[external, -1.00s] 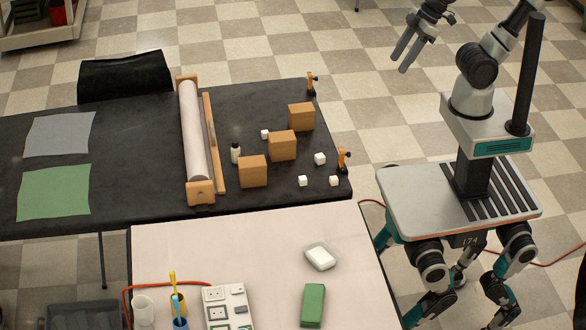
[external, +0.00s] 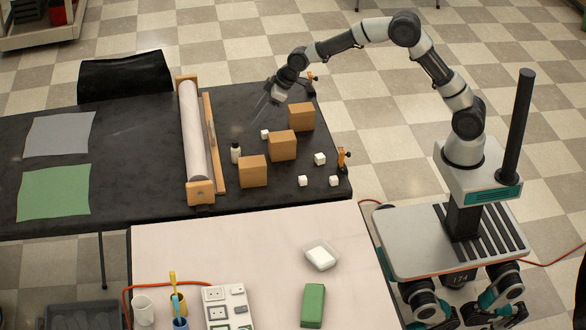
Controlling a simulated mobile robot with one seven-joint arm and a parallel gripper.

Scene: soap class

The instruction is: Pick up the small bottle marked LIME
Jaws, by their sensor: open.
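My gripper (external: 258,115) is open and empty above the black table, pointing down and to the left. In the picture it is above and slightly right of the bottle, apart from it. The fingers look blurred.
Wooden blocks (external: 253,171), (external: 282,146) and (external: 301,117) stand right of the bottle. Several white cubes (external: 320,159) lie around them. A paper roll (external: 192,130) in a wooden holder stands left. Orange clamps (external: 344,159) grip the right edge. A pale table (external: 220,250) stands in front.

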